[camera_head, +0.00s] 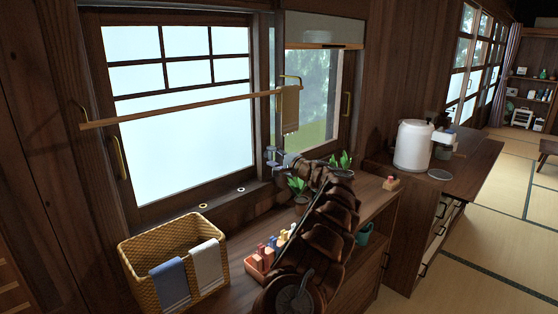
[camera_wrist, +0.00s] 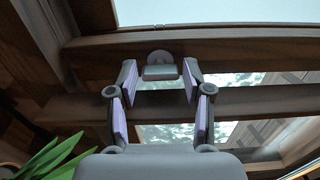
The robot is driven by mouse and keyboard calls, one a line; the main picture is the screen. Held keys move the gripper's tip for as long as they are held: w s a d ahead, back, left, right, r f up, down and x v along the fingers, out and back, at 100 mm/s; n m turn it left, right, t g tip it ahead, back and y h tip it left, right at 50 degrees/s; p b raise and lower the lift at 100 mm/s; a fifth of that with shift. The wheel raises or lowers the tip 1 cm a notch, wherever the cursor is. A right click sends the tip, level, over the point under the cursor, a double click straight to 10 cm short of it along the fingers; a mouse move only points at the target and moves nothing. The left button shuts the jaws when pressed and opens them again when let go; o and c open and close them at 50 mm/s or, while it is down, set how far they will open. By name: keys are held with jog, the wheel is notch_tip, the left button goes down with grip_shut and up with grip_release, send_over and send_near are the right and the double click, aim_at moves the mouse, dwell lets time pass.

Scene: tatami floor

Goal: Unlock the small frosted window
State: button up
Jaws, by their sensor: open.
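The frosted window (camera_head: 185,150) fills the left of the head view, with a dark wood frame and a small grid of panes at its top. In the wrist view a small grey latch (camera_wrist: 159,57), with a round top and a block-shaped lower part, sits on the wooden frame (camera_wrist: 100,52). My gripper (camera_head: 271,156) is at the window's right frame in the head view. In the wrist view my gripper (camera_wrist: 159,77) is open, its fingertips on either side of the latch's lower part. Contact with the latch cannot be told. In the head view the latch is not clearly distinguishable.
A wooden rail (camera_head: 190,107) crosses the window, with a brown towel (camera_head: 289,110) near its right end. Below, the counter holds a woven basket (camera_head: 138,262) with cloths, a tray (camera_head: 256,265) of small bottles and potted plants (camera_head: 297,187). A white dispenser (camera_head: 412,145) stands to the right.

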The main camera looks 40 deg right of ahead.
jog(key=s, duration=1.2)
jog(key=shift+a, duration=0.15)
dwell(0.5)
